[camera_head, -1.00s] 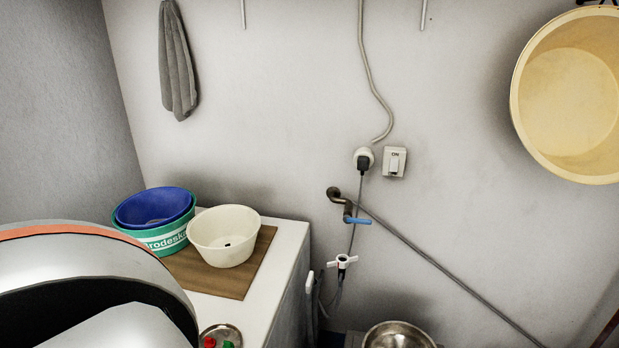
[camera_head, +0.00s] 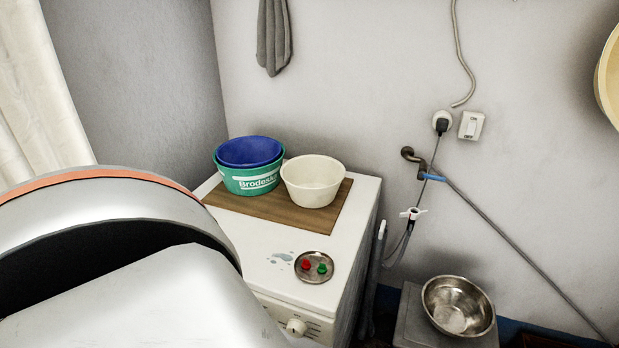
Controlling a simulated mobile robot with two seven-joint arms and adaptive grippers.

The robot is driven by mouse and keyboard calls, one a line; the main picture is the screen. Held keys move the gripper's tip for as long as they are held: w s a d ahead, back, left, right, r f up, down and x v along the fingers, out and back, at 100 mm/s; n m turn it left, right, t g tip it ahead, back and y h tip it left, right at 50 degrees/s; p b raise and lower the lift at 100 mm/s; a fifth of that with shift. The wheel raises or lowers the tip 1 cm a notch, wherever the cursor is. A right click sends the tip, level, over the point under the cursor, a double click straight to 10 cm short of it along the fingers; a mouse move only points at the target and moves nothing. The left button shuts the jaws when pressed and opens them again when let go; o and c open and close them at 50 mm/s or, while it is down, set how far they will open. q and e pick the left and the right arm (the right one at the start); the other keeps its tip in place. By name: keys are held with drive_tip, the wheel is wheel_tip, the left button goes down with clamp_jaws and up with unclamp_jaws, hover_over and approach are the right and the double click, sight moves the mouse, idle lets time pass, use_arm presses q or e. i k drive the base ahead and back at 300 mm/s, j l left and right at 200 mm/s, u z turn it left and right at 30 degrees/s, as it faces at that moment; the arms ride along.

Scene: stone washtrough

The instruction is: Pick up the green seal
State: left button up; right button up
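The green seal (camera_head: 322,268) is a small green piece on the right side of a round metal dish (camera_head: 316,279). A similar red piece (camera_head: 305,265) lies beside it on the left in the same dish. The dish stands on the white top of a washing machine (camera_head: 250,247), near its front right. A large white and grey part of my own body fills the lower left. Neither of my grippers shows in the head view.
A brown board (camera_head: 265,206) on the machine's back part carries a blue bowl (camera_head: 249,151) inside a green tub (camera_head: 248,180), and a white bowl (camera_head: 313,181). A puddle (camera_head: 282,258) lies left of the dish. A metal basin (camera_head: 458,306) stands lower right.

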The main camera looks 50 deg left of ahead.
sight(322, 269)
drive_tip(key=u, duration=1.25)
drive_tip(key=i+u, duration=0.25)
drive_tip(key=i+j, duration=0.05)
drive_tip(key=i, duration=0.05)
